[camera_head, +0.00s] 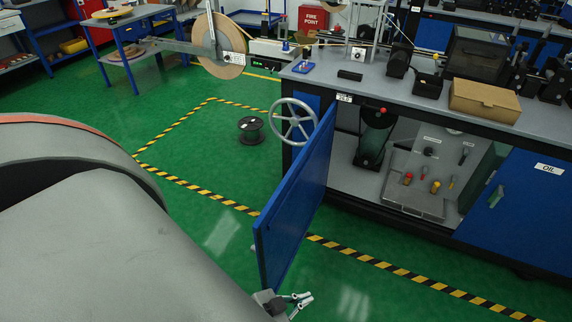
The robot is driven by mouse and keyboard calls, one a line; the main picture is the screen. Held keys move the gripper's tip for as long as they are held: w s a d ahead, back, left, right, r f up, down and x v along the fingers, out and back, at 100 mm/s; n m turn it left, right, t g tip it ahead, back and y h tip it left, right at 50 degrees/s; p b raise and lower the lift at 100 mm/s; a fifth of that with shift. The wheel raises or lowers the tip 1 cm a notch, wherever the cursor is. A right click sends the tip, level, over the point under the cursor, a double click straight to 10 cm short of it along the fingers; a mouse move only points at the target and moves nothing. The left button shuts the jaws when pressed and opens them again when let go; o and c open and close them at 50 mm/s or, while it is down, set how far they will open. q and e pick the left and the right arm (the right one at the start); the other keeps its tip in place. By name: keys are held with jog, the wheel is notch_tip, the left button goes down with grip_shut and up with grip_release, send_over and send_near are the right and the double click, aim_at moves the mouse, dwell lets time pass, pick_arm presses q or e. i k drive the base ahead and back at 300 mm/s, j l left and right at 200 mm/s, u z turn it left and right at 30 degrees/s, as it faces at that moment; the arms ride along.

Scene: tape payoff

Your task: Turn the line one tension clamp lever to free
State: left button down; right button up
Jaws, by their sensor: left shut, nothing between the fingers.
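I cannot make out which part is the line one tension clamp lever. Inside the open cabinet under the bench, a grey panel (416,204) carries several small handles, including a red-topped one (408,178) and an orange-red one (435,187). Its labels are too small to read. My left gripper (302,302) is shut and empty at the bottom of the picture, by the lower end of the open blue door (294,205). It is well apart from the panel. My right gripper is not in view.
A black spool (251,129) sits on the green floor. The bench top (330,83) holds a cardboard box (485,101).

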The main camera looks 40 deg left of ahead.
aim_at(466, 149)
jog(key=k+j, duration=0.1)
jog(key=j, duration=0.5)
jog(key=k+j, duration=0.1)
jog(key=j, duration=1.15)
jog(key=k+j, duration=0.15)
jog(key=j, duration=0.45)
jog(key=l, duration=0.75)
jog(key=k+l, duration=0.1)
jog(key=l, duration=0.65)
jog(key=i+l, duration=0.1)
jog(key=l, duration=0.2)
jog(key=i+l, duration=0.1)
jog(key=l, duration=0.55)
jog(key=i+l, duration=0.8)
